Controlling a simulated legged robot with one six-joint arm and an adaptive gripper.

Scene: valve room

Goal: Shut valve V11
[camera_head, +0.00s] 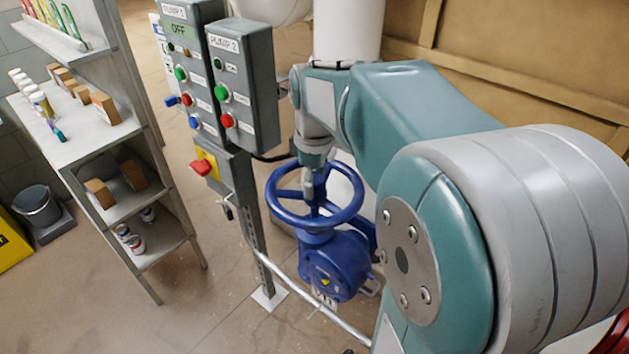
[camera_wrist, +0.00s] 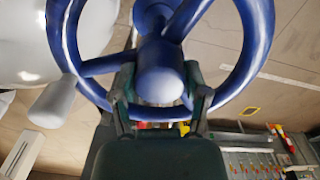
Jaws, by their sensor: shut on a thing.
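The blue valve (camera_head: 333,262) stands low at the centre of the head view, with a round spoked handwheel (camera_head: 347,213) on top. A white tag (camera_head: 323,299) is on its lower body, too small to read surely. My gripper (camera_head: 312,190) reaches down onto the middle of the handwheel. In the wrist view, the two dark fingers of my gripper (camera_wrist: 162,98) close on either side of the blue hub (camera_wrist: 160,72) of the handwheel (camera_wrist: 258,45). The fingertips are partly hidden behind the wheel. A grey knob (camera_wrist: 50,106) sits by the rim at left.
Grey PUMP 1 (camera_head: 182,62) and PUMP 2 (camera_head: 243,85) control boxes stand on a post just left of the valve. A red switch (camera_head: 201,168) sits below them. A metal pipe (camera_head: 305,296) runs along the near side. A shelf unit (camera_head: 92,142) is at left.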

